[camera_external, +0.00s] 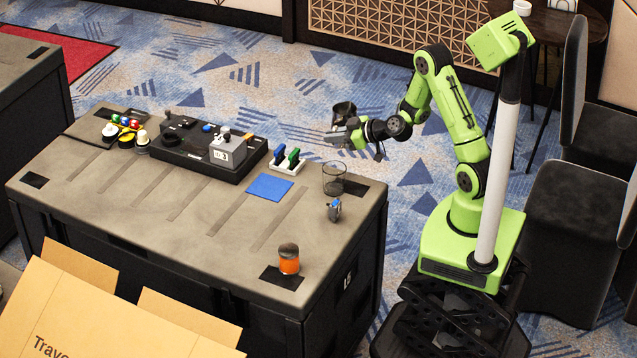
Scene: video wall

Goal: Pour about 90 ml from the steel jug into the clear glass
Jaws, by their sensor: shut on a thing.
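My gripper (341,136) is shut on the steel jug (343,111), which looks dark and shiny. It holds the jug in the air beyond the far right part of the case top. The gripper partly hides the jug's lower part, and I cannot tell its exact tilt or what is inside. The clear glass (334,178) stands upright on the case near its right end, below the jug in the picture and apart from it. Its lower part looks darker; I cannot tell whether that is liquid.
The case top (170,200) also holds a blue square (270,187), a small grey-blue item (334,210) in front of the glass, an orange jar with a dark lid (289,261), a white holder with upright handles (287,161) and a black device tray (190,146). The front middle is clear.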

